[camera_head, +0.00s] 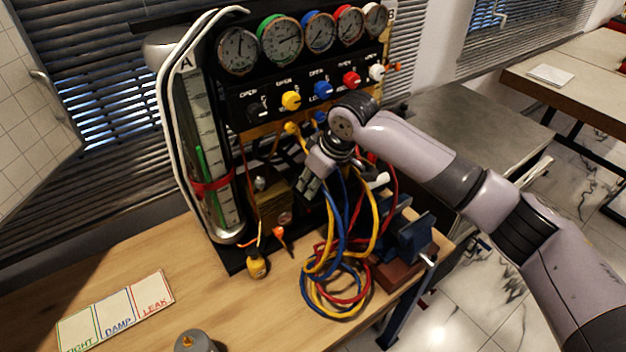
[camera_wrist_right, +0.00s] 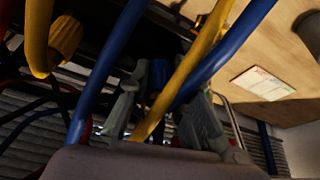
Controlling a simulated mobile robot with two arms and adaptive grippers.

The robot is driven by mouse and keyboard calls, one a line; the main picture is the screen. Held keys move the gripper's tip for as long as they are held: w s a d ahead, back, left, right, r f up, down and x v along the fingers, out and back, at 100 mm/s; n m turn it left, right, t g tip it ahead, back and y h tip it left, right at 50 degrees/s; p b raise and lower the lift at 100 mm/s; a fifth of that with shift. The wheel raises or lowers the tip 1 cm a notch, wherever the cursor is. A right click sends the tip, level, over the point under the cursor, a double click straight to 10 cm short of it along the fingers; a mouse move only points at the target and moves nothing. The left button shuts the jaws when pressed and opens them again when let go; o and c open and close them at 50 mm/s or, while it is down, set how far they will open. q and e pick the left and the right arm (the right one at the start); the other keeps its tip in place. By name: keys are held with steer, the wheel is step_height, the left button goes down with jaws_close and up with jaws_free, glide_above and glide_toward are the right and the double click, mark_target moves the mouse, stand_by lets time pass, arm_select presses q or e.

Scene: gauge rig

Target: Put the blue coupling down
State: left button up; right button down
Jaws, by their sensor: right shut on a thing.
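My right gripper (camera_head: 312,186) is in front of the gauge rig, just above the looped hoses. In the right wrist view its two grey fingers (camera_wrist_right: 160,108) stand on either side of a small blue piece, the blue coupling (camera_wrist_right: 154,98). The gripper is shut on it. Hoses partly cover it there, and in the head view I cannot make it out. Blue hose (camera_head: 343,205) hangs beside the gripper down to the coils on the bench. My left gripper is not in view.
Yellow and red hoses lie coiled on the wooden bench (camera_head: 130,262). A blue vise (camera_head: 412,238) stands right of them. The bench between card and coils is mostly clear.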

steer(key=shift+s+d+f, duration=0.1)
steer(key=shift+s+f, duration=0.25)
steer(key=shift+f, duration=0.35)
steer(key=c, duration=1.7)
jaws_free()
steer(key=shift+f, duration=0.1)
steer(key=shift+o, duration=1.2)
steer(key=shift+f, duration=0.1)
steer(key=shift+w, duration=0.1)
steer(key=b+v, duration=0.2)
steer(key=v, duration=1.1)
steer(key=shift+w+r, duration=0.3)
steer(key=shift+r, duration=0.15)
steer(key=shift+a+f, duration=0.1)
steer(key=shift+a, duration=0.15)
